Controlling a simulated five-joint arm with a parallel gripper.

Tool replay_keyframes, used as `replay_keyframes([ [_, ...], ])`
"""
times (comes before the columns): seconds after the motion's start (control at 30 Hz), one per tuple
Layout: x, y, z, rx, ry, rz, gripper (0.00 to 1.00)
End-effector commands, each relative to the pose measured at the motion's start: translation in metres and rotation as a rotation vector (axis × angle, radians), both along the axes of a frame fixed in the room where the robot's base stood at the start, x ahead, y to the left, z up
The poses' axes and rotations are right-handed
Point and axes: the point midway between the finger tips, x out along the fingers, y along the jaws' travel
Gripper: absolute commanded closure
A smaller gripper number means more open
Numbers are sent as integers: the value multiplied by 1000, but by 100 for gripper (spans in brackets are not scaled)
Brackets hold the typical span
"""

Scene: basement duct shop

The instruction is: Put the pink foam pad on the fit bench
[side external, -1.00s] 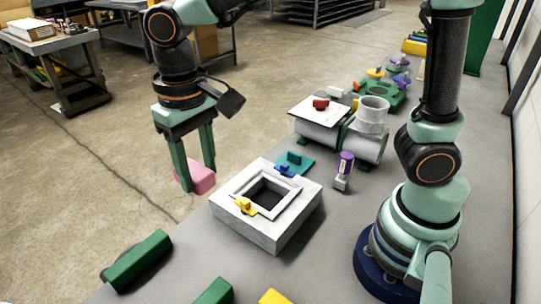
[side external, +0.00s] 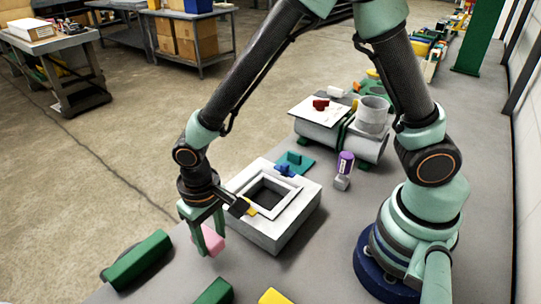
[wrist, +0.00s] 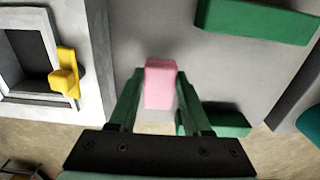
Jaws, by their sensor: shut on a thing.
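The pink foam pad (side external: 213,241) is clamped between the two green fingers of my gripper (side external: 205,241). In the wrist view the pad (wrist: 160,80) sticks out past the fingertips (wrist: 155,90), with the grey bench top (wrist: 150,30) behind it. I take this long grey surface, also in the side view (side external: 300,270), to be the fit bench. The pad is near the bench's front left edge, left of the white square duct block. I cannot tell whether it touches the bench or hangs just above it.
The white block (side external: 285,225) with a square opening carries yellow and blue clamps. Green blocks (side external: 140,258) lie on the near bench. A purple-topped tool (side external: 344,168) and a pipe assembly (side external: 335,140) stand beyond. Bare bench shows around the pad.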

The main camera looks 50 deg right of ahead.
Motion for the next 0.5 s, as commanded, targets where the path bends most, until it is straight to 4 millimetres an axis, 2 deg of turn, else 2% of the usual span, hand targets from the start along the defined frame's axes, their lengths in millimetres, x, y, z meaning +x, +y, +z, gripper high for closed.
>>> replay_keyframes([
  [0.1,-1,0,-18,-3,4,0,100],
  [0.2,0,0,-26,-1,2,0,100],
  [0.5,0,0,-28,0,1,0,100],
])
